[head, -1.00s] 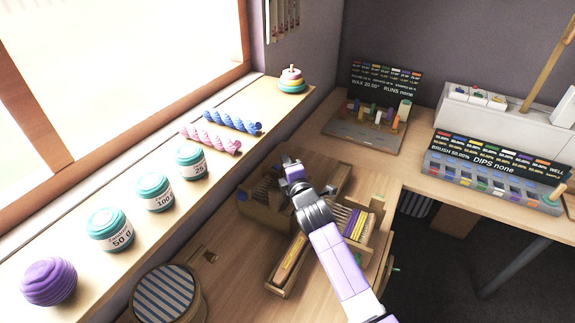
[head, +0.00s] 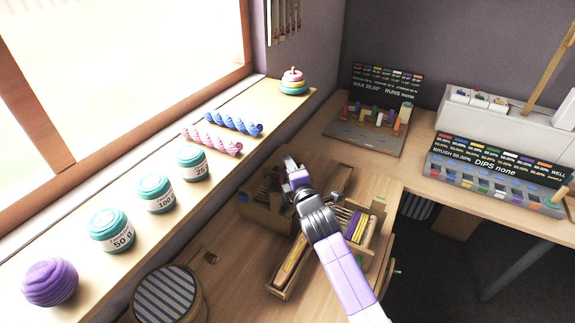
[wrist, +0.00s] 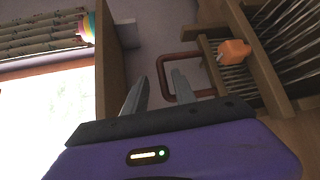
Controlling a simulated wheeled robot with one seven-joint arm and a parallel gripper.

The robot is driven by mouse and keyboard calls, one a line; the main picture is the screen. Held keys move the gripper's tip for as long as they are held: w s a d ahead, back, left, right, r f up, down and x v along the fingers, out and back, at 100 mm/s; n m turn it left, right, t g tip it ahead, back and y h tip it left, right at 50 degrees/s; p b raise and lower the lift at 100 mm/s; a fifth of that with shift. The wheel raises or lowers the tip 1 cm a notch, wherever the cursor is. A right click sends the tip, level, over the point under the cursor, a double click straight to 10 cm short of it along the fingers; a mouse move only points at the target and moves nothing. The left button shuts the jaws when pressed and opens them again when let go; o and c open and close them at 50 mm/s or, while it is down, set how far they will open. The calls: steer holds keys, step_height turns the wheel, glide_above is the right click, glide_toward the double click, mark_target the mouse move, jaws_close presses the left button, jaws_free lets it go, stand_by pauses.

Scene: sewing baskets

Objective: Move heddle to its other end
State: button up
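A low wooden loom-like frame (head: 247,207) stands on the desk below the window sill, partly hidden by my arm. In the wrist view, a wooden frame with rows of thin wires (wrist: 236,82) looks like the heddle, though I cannot be sure. My gripper (head: 291,163) is above the loom's far side. In the wrist view my gripper (wrist: 158,82) has its two fingers apart, with nothing clearly held.
The sill (head: 217,170) at the left carries jars, twisted rolls and a purple ball (head: 49,282). A striped round basket (head: 166,298) stands at the front. A tray of coloured sticks (head: 357,222) lies right of my arm. Peg boards stand on the back desk.

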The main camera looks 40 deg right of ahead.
steer(key=shift+v, duration=2.8)
steer(key=s+a+r+m+t+y+b, duration=0.1)
steer(key=s+a+r+m+t+y, duration=0.2)
steer(key=s+a+m, duration=0.55)
steer(key=s+a+f+m+g+y, duration=0.1)
steer(key=s+a, duration=0.3)
steer(key=s, duration=0.6)
steer(key=s+a+m+g+y+b, duration=0.1)
steer(key=s+a, duration=0.3)
steer(key=s, duration=0.6)
steer(key=s+a+f+m+y, duration=0.1)
steer(key=s+a+m+y, duration=0.1)
steer(key=s, duration=0.9)
steer(key=a+m, duration=0.1)
steer(key=a, duration=0.1)
steer(key=shift+a+f+m+g+b, duration=0.3)
steer(key=shift+a+m+g, duration=0.05)
steer(key=shift+a+g, duration=0.05)
